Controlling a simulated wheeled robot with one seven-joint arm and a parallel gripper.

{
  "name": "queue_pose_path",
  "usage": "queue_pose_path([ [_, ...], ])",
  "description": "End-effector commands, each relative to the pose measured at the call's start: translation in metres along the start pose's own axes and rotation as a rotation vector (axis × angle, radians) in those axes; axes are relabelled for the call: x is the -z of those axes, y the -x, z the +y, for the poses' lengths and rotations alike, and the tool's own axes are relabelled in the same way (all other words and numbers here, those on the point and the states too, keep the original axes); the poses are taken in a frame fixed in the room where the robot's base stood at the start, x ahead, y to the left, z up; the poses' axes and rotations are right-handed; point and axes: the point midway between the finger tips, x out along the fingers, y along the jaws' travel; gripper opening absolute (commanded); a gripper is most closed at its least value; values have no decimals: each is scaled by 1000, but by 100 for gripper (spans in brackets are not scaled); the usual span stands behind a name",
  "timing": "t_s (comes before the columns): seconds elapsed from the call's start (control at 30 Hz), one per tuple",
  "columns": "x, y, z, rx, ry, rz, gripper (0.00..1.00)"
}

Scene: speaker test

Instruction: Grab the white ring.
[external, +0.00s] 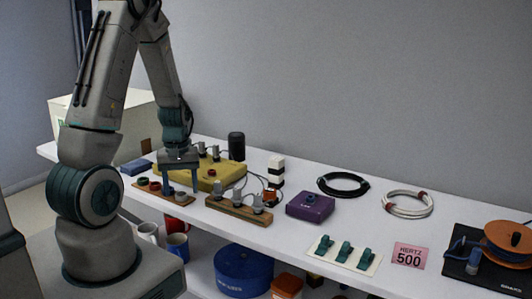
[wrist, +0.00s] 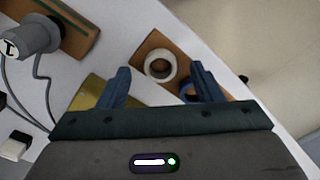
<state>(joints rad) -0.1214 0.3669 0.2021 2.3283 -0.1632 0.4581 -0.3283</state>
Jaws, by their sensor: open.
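The white ring (wrist: 172,66) lies at one end of a brown wooden board (wrist: 148,44) in the wrist view. It shows small at the right end of that board in the external view (external: 181,195). My gripper (external: 181,188) points down over this end of the board. In the wrist view my gripper (wrist: 159,68) is open, with the ring seen between its two blue fingertips and apart from both. I cannot tell how far the tips are above the board. A blue ring (wrist: 187,90) beside the white one is partly hidden by the right finger.
A red ring (external: 155,186) and a green ring (external: 143,181) sit farther left on the board. A yellow box (external: 215,172) stands behind, and a plug board (external: 238,209) to the right. A white cable coil (external: 407,212) lies far right. The table's front edge is close.

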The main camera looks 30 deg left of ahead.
Motion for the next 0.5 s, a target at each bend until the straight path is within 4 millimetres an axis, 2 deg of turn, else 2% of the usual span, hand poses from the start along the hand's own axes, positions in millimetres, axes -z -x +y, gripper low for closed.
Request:
queue_pose_path([
  [0.1,0,-10,-1,1,0,-1,59],
  [0.37,0,-12,0,0,0,0,59],
  [0.47,0,-12,0,0,0,0,34],
  [0.5,0,-12,0,0,0,0,23],
])
